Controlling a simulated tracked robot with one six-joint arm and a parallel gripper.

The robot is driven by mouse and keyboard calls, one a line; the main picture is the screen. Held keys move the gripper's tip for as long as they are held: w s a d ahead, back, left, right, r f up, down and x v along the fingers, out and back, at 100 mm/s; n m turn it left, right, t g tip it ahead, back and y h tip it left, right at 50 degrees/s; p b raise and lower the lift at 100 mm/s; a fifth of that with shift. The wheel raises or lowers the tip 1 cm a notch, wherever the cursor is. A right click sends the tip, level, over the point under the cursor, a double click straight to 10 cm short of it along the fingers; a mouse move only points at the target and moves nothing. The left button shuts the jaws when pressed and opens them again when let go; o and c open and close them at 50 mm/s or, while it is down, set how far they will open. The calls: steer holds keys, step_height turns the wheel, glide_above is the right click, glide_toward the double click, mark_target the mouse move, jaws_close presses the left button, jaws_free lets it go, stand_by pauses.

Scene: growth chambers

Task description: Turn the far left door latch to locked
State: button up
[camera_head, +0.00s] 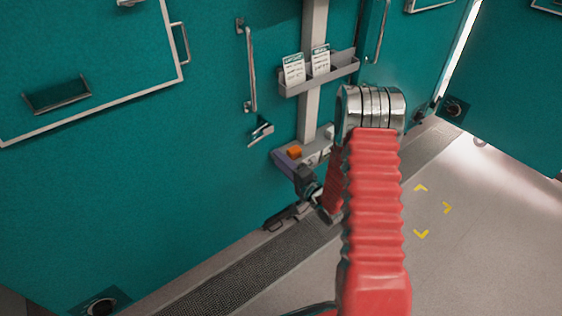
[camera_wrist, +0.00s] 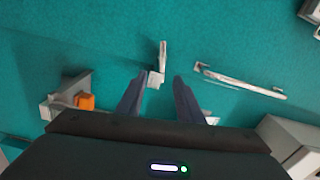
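The door latch (camera_head: 262,131) is a small metal lever on the teal door (camera_head: 150,150), below the long upright handle (camera_head: 250,70). In the head view its lever slants down to the left. In the wrist view the latch (camera_wrist: 160,65) shows ahead, in line with the gap between the fingers. My gripper (camera_head: 277,157) is a little below and right of the latch in the head view. Its two dark fingers (camera_wrist: 160,82) are apart with nothing held between them. I cannot tell any contact with the latch. My red arm hides part of the doors.
A small ledge with an orange block (camera_head: 295,152) is beside my gripper; the block also shows in the wrist view (camera_wrist: 85,101). A grey card holder (camera_head: 320,75) is on the post above. A floor grate (camera_head: 250,275) runs along the doors. The floor at right is clear.

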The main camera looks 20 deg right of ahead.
steer(key=shift+w+r, duration=0.15)
steer(key=shift+r, duration=0.1)
steer(key=shift+c, duration=1.4)
steer(key=r, duration=0.1)
steer(key=w+r+n+g+h, duration=0.1)
steer(key=r+n, duration=0.1)
steer(key=r, duration=0.1)
steer(key=shift+w+d+r+h, duration=0.1)
steer(key=shift+w+d+h, duration=0.05)
steer(key=shift+w+h, duration=0.2)
jaws_close()
steer(key=s+r+n+g+h, duration=0.2)
steer(key=s+r, duration=0.2)
steer(key=r, duration=0.3)
steer(key=s+r+n+g+h, duration=0.2)
steer(key=s+r+h, duration=0.1)
steer(key=r, duration=0.4)
steer(key=s+a+r+n+g, duration=0.2)
steer(key=s, duration=0.8)
steer(key=s+a+r+n+g, duration=0.2)
steer(key=s+a, duration=0.1)
steer(key=s, duration=0.7)
steer(key=s+a+r+n+g, duration=0.2)
steer(key=s, duration=0.8)
steer(key=shift+s+a+n+y, duration=0.3)
steer(key=shift+y, duration=0.15)
